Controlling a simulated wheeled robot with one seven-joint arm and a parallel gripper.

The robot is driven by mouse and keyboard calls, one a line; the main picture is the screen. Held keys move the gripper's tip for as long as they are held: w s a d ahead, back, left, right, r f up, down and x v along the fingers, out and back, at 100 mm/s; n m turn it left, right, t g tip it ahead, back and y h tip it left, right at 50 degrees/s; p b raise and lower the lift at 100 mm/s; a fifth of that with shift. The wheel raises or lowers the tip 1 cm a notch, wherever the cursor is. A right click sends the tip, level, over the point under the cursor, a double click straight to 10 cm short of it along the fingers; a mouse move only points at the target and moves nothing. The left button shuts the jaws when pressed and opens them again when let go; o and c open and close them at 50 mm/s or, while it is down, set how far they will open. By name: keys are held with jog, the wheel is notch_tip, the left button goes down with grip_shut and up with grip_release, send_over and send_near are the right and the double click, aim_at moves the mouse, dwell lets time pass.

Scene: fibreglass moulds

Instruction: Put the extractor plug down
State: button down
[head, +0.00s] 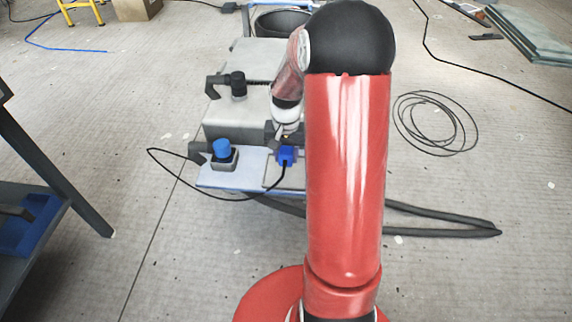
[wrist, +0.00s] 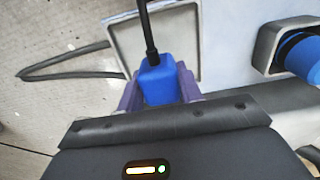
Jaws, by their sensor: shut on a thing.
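The extractor plug is a blue block with a black cable (head: 286,156) in the head view. It also fills the middle of the wrist view (wrist: 157,84). My gripper (head: 285,143) is shut on it, with purple fingers on both sides of it in the wrist view (wrist: 160,92). The plug is over or beside a shallow square tray with a raised rim (wrist: 112,40) on a pale shelf (head: 235,180). I cannot tell whether it touches the tray. My red arm hides the shelf's right side in the head view.
A boxed socket with a blue round part (head: 221,149) stands on the shelf at left. A grey machine casing (head: 225,117) rises behind. The cable (head: 185,180) loops left past the shelf edge. Dark floor bars (head: 440,218) lie at right, and a dark bench (head: 40,215) stands at left.

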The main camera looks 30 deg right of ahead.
aim_at(286, 164)
jog(key=shift+f, duration=2.2)
jog(key=shift+f+b, duration=0.1)
jog(key=shift+b, duration=0.2)
jog(key=c, duration=0.9)
grip_release()
